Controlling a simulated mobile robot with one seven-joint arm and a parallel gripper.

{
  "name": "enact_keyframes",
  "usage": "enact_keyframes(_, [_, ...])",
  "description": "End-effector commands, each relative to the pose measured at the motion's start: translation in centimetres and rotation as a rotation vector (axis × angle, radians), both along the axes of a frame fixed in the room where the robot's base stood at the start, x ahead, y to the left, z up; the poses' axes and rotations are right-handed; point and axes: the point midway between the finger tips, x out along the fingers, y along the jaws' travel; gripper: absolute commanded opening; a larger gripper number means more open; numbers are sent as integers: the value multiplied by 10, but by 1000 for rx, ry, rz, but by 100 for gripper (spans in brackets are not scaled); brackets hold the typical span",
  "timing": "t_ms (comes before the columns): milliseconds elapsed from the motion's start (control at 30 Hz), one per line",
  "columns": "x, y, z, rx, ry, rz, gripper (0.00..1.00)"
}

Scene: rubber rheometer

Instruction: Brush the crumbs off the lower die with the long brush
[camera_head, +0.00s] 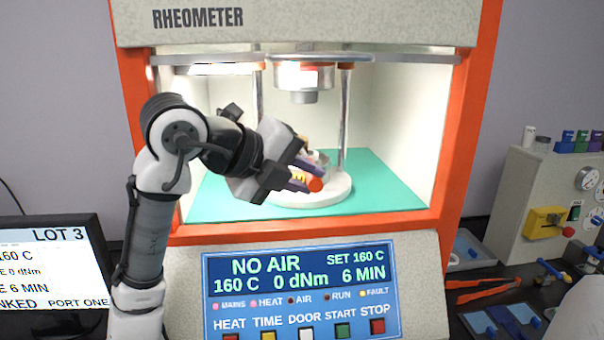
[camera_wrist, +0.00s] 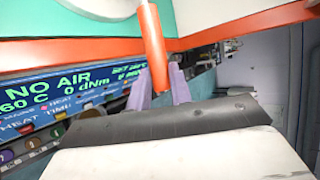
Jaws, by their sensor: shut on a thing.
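The lower die (camera_head: 322,158) stands on a round white base (camera_head: 337,190) inside the open chamber, partly hidden by my gripper. No crumbs can be made out on it. My gripper (camera_head: 310,172) is in front of the die, its purple fingers shut on an orange handle (camera_head: 316,184), which looks like the long brush. In the wrist view the orange handle (camera_wrist: 152,45) runs up between the fingers (camera_wrist: 161,80) of my gripper. The bristles cannot be made out in either view. Whether the brush touches the die cannot be told.
The upper die (camera_head: 302,80) hangs above between two metal columns. The orange frame (camera_head: 450,150) edges the chamber. The panel (camera_head: 300,280) below reads NO AIR. A monitor (camera_head: 50,270) is at left; orange tongs (camera_head: 490,290) and a grey unit (camera_head: 545,200) are at right.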

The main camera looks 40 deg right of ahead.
Motion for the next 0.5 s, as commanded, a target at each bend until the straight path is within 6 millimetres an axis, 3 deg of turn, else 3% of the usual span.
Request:
enact_keyframes(200, [-7,5,-1,1,2,1,0])
enact_keyframes(500, [6,-4,0,3,4,1,0])
